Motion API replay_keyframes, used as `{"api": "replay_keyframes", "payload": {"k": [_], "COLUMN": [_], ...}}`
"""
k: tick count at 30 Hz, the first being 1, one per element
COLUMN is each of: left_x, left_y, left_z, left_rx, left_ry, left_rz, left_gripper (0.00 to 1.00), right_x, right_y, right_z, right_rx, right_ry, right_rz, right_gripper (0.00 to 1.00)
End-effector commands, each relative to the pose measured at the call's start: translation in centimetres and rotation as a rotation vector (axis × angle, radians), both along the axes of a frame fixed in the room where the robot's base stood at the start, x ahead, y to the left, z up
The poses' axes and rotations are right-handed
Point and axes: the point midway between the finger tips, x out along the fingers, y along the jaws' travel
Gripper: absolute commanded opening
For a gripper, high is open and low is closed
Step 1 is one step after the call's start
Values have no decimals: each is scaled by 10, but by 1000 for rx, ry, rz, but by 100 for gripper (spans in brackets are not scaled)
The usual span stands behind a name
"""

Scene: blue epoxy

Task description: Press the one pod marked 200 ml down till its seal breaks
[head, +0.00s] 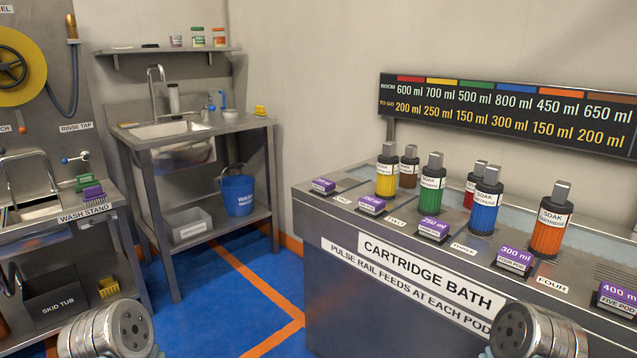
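A row of purple tags on dark blocks runs along the cartridge bath (420,275). The two farther tags, one behind the yellow-canister end (371,204) and one at the far end (323,186), are too small to read surely; I cannot tell which says 200 ml. Round metal parts of my two arms show at the bottom edge. Neither gripper's fingers are in view.
Canisters labelled SOAK stand upright on the bath: yellow (387,170), green (432,186), blue (486,204), orange (550,224), with brown (409,168) and red (472,187) behind. A volume board (510,105) hangs behind. A sink bench (200,130) and bucket (238,194) stand left.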

Motion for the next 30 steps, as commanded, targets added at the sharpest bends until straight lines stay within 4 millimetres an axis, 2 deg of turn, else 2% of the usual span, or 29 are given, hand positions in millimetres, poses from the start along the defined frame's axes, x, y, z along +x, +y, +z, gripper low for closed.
{"api": "replay_keyframes", "payload": {"k": [12, 18, 21, 30], "left_x": [0, 0, 0, 0], "left_y": [0, 0, 0, 0], "left_z": [0, 0, 0, 0], "left_rx": [0, 0, 0, 0], "left_ry": [0, 0, 0, 0], "left_rz": [1, 1, 1, 1], "left_gripper": [94, 94, 94, 94], "right_x": [0, 0, 0, 0], "right_y": [0, 0, 0, 0], "right_z": [0, 0, 0, 0], "right_rx": [0, 0, 0, 0], "right_ry": [0, 0, 0, 0], "right_rz": [1, 1, 1, 0], "right_gripper": [43, 12, 0, 0]}}
